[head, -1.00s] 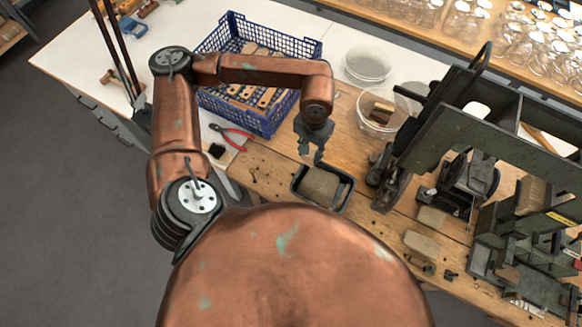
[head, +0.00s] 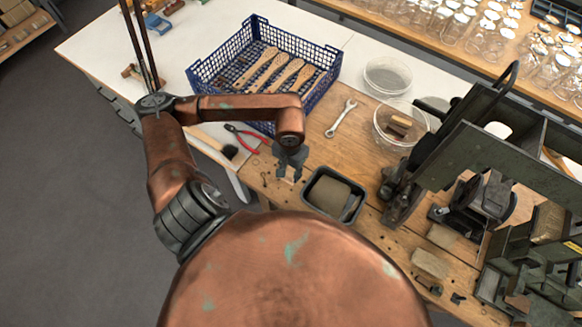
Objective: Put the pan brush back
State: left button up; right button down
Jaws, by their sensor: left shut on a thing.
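My left gripper (head: 289,172) is above the wooden bench, just left of a black tray. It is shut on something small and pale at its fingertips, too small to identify. A brush with black bristles (head: 229,151) lies at the left part of the bench, its pale handle pointing up and left. The brush is apart from the gripper, to its left. The black tray (head: 308,197) holds a tan block or bundle (head: 328,191) and a dark piece at its right side. My right gripper is not in view.
Red-handled pliers (head: 247,139) lie near the brush. A blue crate (head: 320,57) with several wooden brush backs stands behind. A wrench (head: 341,118) and glass bowls (head: 388,75) lie further right. A large dark green machine (head: 455,150) blocks the right side.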

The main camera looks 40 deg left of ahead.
pick_arm(q)
jog(key=w+a+f, duration=0.1)
jog(key=f, duration=0.1)
jog(key=w+a+f, duration=0.1)
jog(key=w+f, duration=0.1)
jog(key=w+a+f, duration=0.1)
jog(key=w+f, duration=0.1)
jog(key=shift+a+f+p, duration=0.3)
jog(key=shift+a, duration=0.1)
jog(key=shift+w+a+f+p, duration=0.15)
jog(key=shift+f+p, duration=0.2)
jog(key=shift+f, duration=1.25)
jog(key=shift+f, duration=0.1)
jog(key=o, duration=0.6)
jog(key=shift+c, duration=0.2)
jog(key=o, duration=0.4)
jog(key=shift+o, duration=0.2)
